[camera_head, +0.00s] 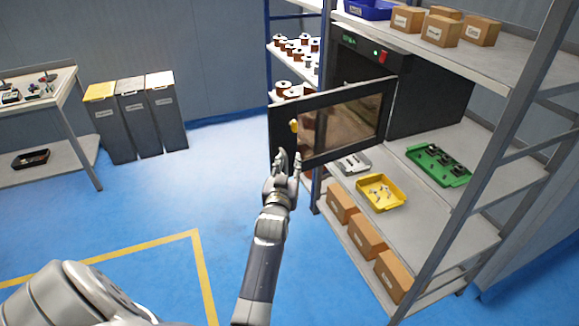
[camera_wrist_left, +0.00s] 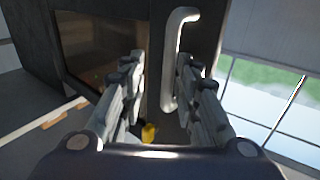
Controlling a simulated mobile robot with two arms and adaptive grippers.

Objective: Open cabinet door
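The black cabinet (camera_head: 430,90) sits on the shelf rack, and its windowed door (camera_head: 338,122) stands ajar, swung out toward the left. A small yellow piece (camera_head: 294,125) shows near the door's left edge. My left gripper (camera_head: 290,158) is at the door's lower left corner. In the left wrist view its fingers (camera_wrist_left: 165,85) are spread apart, with a pale upright bar handle (camera_wrist_left: 180,60) showing between them. I cannot tell whether the fingers touch the handle. The door window (camera_wrist_left: 95,45) is left of the handle there. My right gripper is not in view.
A yellow tray (camera_head: 381,193) and a green tray (camera_head: 438,165) lie on the shelf below and right of the door. Cardboard boxes (camera_head: 367,238) line the lower shelf. Spools (camera_head: 290,90) stand behind the door. Blue floor left of the rack is clear.

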